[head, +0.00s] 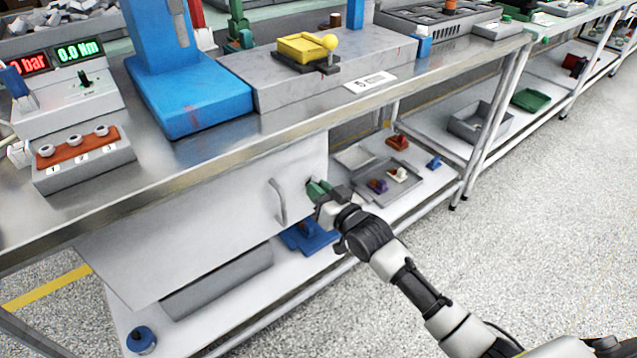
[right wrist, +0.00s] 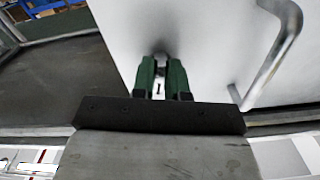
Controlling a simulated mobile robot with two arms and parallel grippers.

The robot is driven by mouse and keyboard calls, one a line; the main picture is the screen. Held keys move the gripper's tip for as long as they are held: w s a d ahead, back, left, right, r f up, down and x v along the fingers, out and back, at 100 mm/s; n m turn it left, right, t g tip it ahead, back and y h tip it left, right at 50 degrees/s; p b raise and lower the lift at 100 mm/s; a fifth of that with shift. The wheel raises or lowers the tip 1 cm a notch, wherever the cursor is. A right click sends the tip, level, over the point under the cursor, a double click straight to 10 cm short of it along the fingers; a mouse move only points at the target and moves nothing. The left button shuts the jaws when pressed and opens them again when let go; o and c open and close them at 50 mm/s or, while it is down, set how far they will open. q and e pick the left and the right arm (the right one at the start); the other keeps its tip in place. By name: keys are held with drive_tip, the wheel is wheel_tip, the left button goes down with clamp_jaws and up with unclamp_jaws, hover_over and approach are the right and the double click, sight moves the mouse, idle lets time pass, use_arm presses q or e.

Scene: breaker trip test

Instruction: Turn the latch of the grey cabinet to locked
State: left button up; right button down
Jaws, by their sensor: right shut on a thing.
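The grey cabinet (head: 215,225) hangs under the steel workbench with its pale door shut. A curved bar handle (head: 278,200) is on the door and also shows in the right wrist view (right wrist: 277,58). My right gripper (head: 317,190) is at the door's right edge, beside the handle. In the right wrist view its green fingers (right wrist: 162,75) are closed around the small latch (right wrist: 160,62). The fingers hide most of the latch, so its angle is hard to tell. My left gripper is not in view.
The steel bench top (head: 190,150) overhangs the cabinet. The lower shelf (head: 185,325) holds a blue item (head: 310,236) close below my right gripper, and a tray (head: 388,178) with small parts to the right. The speckled floor (head: 540,220) at right is clear.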

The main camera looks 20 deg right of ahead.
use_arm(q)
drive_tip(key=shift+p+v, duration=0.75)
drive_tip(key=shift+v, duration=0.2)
use_arm(e)
drive_tip(key=shift+n, duration=1.2)
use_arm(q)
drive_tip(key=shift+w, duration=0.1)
use_arm(e)
drive_tip(key=c, duration=1.1)
unclamp_jaws()
drive_tip(key=shift+c, duration=0.2)
